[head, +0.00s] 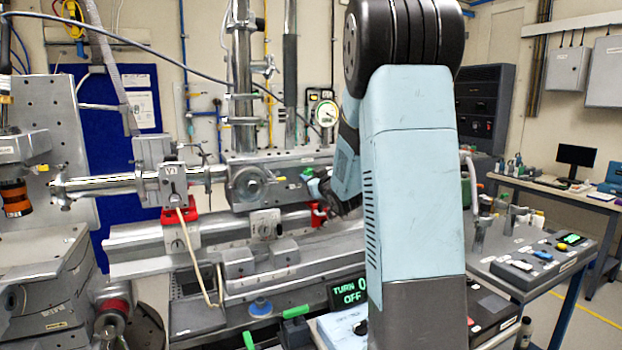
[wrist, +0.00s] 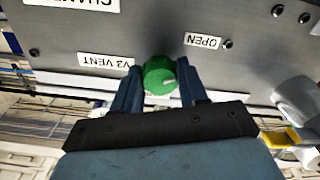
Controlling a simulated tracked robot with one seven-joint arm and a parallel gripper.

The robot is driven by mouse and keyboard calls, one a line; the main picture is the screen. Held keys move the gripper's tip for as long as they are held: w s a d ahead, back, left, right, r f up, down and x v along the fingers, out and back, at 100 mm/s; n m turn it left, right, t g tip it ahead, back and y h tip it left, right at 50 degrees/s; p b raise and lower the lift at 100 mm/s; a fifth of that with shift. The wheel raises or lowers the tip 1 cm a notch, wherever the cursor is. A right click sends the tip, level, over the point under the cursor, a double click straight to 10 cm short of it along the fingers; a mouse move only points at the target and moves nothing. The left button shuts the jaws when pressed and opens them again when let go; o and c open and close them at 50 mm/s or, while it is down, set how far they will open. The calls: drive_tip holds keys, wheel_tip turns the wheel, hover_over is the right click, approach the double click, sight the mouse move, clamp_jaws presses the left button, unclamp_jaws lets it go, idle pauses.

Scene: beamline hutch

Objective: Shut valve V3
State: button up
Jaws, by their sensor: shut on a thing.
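Valve V3 is a round green knob (wrist: 158,77) on a grey metal panel. In the wrist view the upside-down label "V3 VENT" (wrist: 106,63) is to its left and the label "OPEN" (wrist: 203,41) is to its upper right. In the head view the green knob (head: 307,172) shows at the chamber's front, beside my gripper (head: 318,188); my arm hides part of this area.
A steel chamber (head: 255,185) with pipes stands on a bench. A black display (head: 349,291) reads "TURN 0 OFF", partly covered by my arm. A side bench (head: 545,262) with small devices is at the right. Floor shows free beyond it.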

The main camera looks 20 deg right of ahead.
drive_tip(key=shift+a, duration=0.2)
drive_tip(key=shift+c, duration=0.4)
drive_tip(key=shift+d, duration=0.1)
drive_tip(key=shift+m, duration=0.4)
drive_tip(key=m, duration=2.3)
drive_tip(key=shift+s+d, duration=0.1)
drive_tip(key=shift+f+m, duration=0.15)
drive_tip(key=shift+m, duration=0.15)
drive_tip(key=o, duration=1)
